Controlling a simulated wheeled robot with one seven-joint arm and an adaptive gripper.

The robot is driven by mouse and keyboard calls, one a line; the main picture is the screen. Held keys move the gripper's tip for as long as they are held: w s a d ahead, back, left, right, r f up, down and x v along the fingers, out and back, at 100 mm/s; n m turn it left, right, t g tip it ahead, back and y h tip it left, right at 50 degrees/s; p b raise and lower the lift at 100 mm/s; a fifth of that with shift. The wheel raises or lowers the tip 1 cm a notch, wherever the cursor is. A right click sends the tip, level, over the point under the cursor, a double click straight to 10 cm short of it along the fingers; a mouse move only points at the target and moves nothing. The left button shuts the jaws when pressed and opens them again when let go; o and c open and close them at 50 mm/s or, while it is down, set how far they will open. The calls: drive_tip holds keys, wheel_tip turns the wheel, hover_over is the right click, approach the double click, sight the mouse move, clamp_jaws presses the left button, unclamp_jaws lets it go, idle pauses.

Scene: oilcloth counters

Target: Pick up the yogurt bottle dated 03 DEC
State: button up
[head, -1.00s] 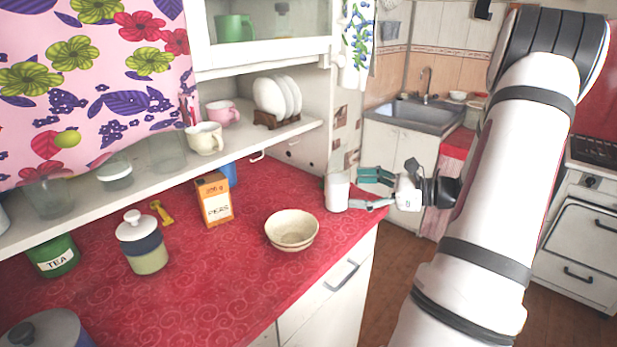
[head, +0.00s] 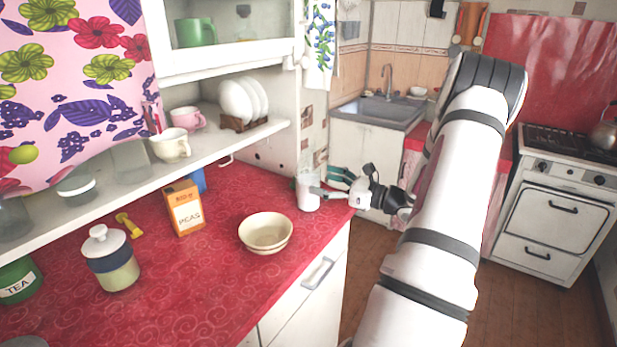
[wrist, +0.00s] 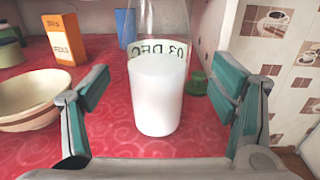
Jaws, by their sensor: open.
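The yogurt bottle is clear with white contents and stands upright near the right end of the red counter (head: 225,285) in the head view (head: 307,194). In the wrist view, the bottle (wrist: 157,100) shows the label 03 DEC reversed, seen through the glass from behind; its top is cut off. My gripper (head: 334,184) is open just right of the bottle in the head view. In the wrist view its green-padded fingers (wrist: 161,88) stand apart on either side of the bottle, with a gap on each side. No contact shows.
A cream bowl (head: 266,233) is left of the bottle. A small green object (wrist: 197,83) is behind the bottle, near the tiled wall (wrist: 285,65).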

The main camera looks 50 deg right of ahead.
sight(308, 177)
drive_tip(key=w, duration=0.2)
drive_tip(key=w+a, duration=0.1)
drive_tip(key=w, duration=0.2)
drive_tip(key=shift+p, duration=0.3)
drive_tip(key=c, duration=1.9)
